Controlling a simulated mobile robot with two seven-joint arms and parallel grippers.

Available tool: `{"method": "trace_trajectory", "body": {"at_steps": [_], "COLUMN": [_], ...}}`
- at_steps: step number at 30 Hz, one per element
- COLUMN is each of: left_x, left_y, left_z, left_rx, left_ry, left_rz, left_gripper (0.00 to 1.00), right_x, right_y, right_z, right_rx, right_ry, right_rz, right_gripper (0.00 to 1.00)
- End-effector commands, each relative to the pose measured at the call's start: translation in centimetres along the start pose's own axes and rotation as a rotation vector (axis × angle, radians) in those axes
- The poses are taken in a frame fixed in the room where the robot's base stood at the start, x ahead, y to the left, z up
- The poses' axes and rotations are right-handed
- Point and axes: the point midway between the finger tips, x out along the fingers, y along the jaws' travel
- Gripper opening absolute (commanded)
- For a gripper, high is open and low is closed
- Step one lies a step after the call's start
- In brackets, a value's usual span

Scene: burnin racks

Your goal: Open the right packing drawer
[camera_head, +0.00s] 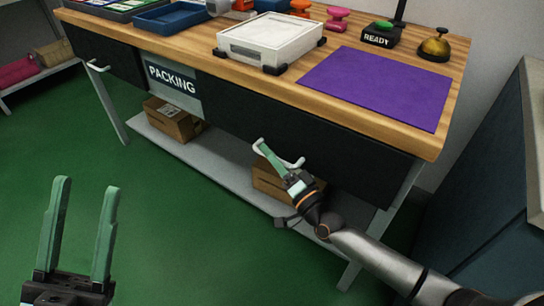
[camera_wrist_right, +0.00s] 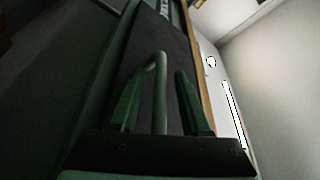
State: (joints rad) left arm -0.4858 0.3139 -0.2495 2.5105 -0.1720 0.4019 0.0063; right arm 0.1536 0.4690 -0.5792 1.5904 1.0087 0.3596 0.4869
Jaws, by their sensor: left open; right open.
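The right packing drawer (camera_head: 325,140) is a dark front panel under the right half of the wooden table, and it looks closed. Its pale bar handle (camera_head: 291,163) sticks out from the panel. My right gripper (camera_head: 266,158) is at this handle, with green fingers open. In the right wrist view the handle (camera_wrist_right: 160,85) lies between the two open fingers (camera_wrist_right: 158,98); whether either finger touches it I cannot tell. My left gripper (camera_head: 83,225) is open and empty, low at the left, well away from the table.
The table top (camera_head: 205,75) holds a white box (camera_head: 270,38), a purple mat (camera_head: 378,86), a bell (camera_head: 435,46) and blue trays. The left drawer has its own handle (camera_head: 97,66). Cardboard boxes (camera_head: 172,119) stand on the lower shelf. Green floor (camera_head: 60,130) is clear at left.

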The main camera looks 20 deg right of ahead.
Motion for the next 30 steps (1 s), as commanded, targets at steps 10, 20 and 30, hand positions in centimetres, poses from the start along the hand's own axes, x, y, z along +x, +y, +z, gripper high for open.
{"method": "trace_trajectory", "body": {"at_steps": [10, 20, 30], "left_x": [0.00, 0.00, 0.00], "left_y": [0.02, 0.02, 0.02], "left_z": [0.00, 0.00, 0.00], "left_rx": [0.000, 0.000, -0.001], "left_ry": [0.000, 0.000, 0.000], "left_rz": [0.000, 0.000, 0.000], "left_gripper": [0.50, 0.50, 0.50], "right_x": [-0.05, -0.06, -0.07], "right_y": [0.02, 0.02, 0.03], "right_z": [0.01, 0.01, 0.01], "right_rx": [0.000, 0.000, 0.000], "right_ry": [0.000, 0.000, 0.000], "right_rz": [0.000, 0.000, 0.000], "right_gripper": [0.16, 0.00, 0.00]}}
